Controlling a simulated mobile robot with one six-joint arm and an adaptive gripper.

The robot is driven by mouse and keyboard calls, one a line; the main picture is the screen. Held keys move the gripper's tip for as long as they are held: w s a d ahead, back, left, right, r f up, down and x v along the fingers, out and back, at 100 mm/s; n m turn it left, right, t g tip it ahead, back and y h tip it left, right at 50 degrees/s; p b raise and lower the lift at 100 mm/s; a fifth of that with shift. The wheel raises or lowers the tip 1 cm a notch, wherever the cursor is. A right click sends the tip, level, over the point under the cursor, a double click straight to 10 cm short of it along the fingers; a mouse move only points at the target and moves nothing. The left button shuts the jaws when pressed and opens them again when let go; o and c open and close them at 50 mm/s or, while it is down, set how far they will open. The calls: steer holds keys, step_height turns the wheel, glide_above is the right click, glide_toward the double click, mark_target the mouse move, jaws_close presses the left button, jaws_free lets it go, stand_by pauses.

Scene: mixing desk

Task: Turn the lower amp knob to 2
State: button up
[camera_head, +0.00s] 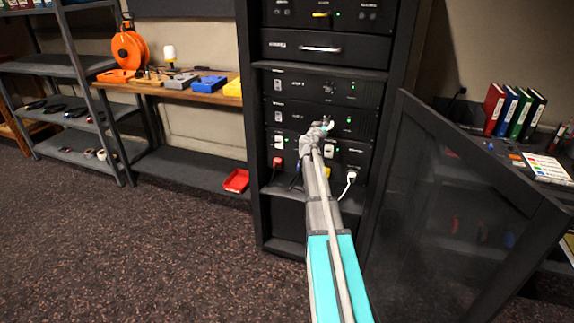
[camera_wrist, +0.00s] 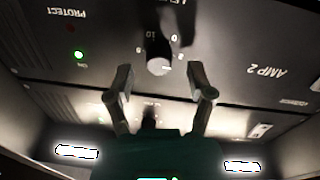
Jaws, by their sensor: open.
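The lower amp, labelled AMP 2 (camera_head: 290,115), is a black panel in the rack. Its panel (camera_wrist: 235,80) shows upside down in the wrist view, with a lit green light. Its knob (camera_wrist: 158,66) is dark with a pale grey end face, at the upper middle of the wrist view. Some dial numbers show around it, including 10; its exact setting cannot be told. My gripper (camera_head: 325,125) is at the lower amp's front in the head view and covers the knob. In the wrist view my gripper (camera_wrist: 161,82) is open, its fingers to either side below the knob, apparently empty.
The upper amp (camera_head: 300,87) sits directly above. Plugs and a white cable (camera_head: 348,185) are on the panel below. The rack's dark door (camera_head: 450,210) stands open at the right. A shelf with an orange reel (camera_head: 130,50) is at the left; open floor lies in front.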

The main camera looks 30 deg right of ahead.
steer(key=s+a+g+y+p, duration=0.2)
steer(key=s+a+p, duration=0.3)
steer(key=a, duration=0.8)
steer(key=s+a+g+y+p, duration=0.3)
steer(key=s+a+g+p, duration=0.1)
steer(key=s+a, duration=0.7)
steer(key=shift+s+a+f+n+p, duration=0.2)
steer(key=shift+a+f+n+p, duration=0.1)
steer(key=shift+a+p, duration=0.75)
steer(key=shift+a, duration=0.15)
steer(key=s+a+r+n+g+y+p, duration=0.1)
steer(key=s+a+n+g+y+p, duration=0.1)
steer(key=a, duration=1)
steer(key=s+a+r+n+g+y+p, duration=0.2)
steer(key=s+a+n+y+p, duration=0.3)
steer(key=s+a, duration=0.6)
steer(key=a+g+y+p, duration=0.1)
steer(key=y+p, duration=0.1)
steer(key=p, duration=0.1)
steer(key=shift+s+a+r+n, duration=0.15)
steer(key=shift+s+r+n, duration=0.05)
steer(key=shift+s+n, duration=0.1)
